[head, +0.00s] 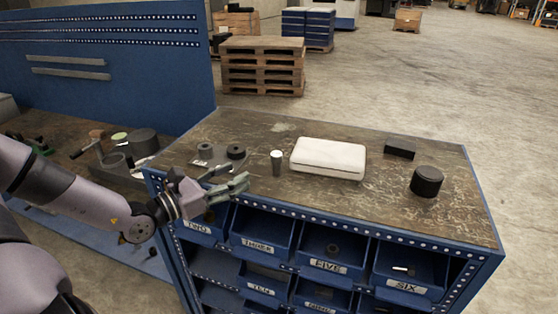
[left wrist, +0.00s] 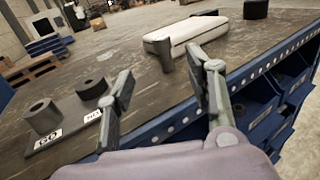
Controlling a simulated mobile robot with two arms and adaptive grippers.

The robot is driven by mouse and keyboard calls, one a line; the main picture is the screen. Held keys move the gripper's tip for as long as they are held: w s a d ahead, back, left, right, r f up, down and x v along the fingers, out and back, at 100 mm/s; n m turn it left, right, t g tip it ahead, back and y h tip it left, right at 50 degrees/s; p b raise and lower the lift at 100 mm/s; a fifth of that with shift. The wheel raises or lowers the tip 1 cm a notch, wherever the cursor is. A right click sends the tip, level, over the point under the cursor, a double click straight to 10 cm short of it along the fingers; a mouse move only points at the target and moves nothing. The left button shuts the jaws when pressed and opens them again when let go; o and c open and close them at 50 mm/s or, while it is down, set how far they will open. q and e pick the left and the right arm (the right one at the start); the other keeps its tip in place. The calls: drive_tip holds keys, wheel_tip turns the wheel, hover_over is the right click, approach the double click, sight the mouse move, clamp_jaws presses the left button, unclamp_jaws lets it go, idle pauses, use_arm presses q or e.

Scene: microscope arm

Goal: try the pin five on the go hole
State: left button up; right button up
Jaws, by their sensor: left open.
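My left gripper (head: 231,176) is open and empty at the left front of the bench top; its two spread fingers also show in the left wrist view (left wrist: 160,78). A grey pin (head: 277,160) with a pale top stands upright to the right of the gripper, apart from it. It shows beyond the fingers in the left wrist view (left wrist: 166,56). I cannot read a number on it. The gauge plate (left wrist: 72,132) carries two dark rings; the nearer ring (left wrist: 42,115) has a GO label beside it. The other ring (left wrist: 92,88) has a partly hidden label. My right gripper is out of view.
A white case (head: 328,157) lies right of the pin. A black block (head: 400,148) and black cylinder (head: 427,181) are farther right. Labelled blue bins sit below the front edge; the FIVE bin (head: 329,266) holds a small dark round thing. The right front bench top is clear.

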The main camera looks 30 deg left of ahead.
sight(274, 155)
use_arm(q)
drive_tip(key=x, duration=0.4)
drive_tip(key=shift+f, duration=0.15)
drive_tip(key=b+x, duration=0.1)
drive_tip(key=x, duration=0.2)
drive_tip(key=shift+a, duration=0.1)
drive_tip(key=shift+w, duration=0.85)
drive_tip(key=shift+w+d, duration=0.2)
drive_tip(key=shift+d, duration=0.15)
drive_tip(key=shift+w+r, duration=0.25)
drive_tip(key=shift+w, duration=0.05)
drive_tip(key=p+x, duration=0.3)
drive_tip(key=shift+w+d+r, duration=0.1)
drive_tip(key=shift+d+r, duration=0.05)
drive_tip(key=shift+r, duration=0.05)
drive_tip(key=shift+w+d+f, duration=0.2)
drive_tip(key=shift+w+d, duration=0.05)
drive_tip(key=shift+w, duration=0.35)
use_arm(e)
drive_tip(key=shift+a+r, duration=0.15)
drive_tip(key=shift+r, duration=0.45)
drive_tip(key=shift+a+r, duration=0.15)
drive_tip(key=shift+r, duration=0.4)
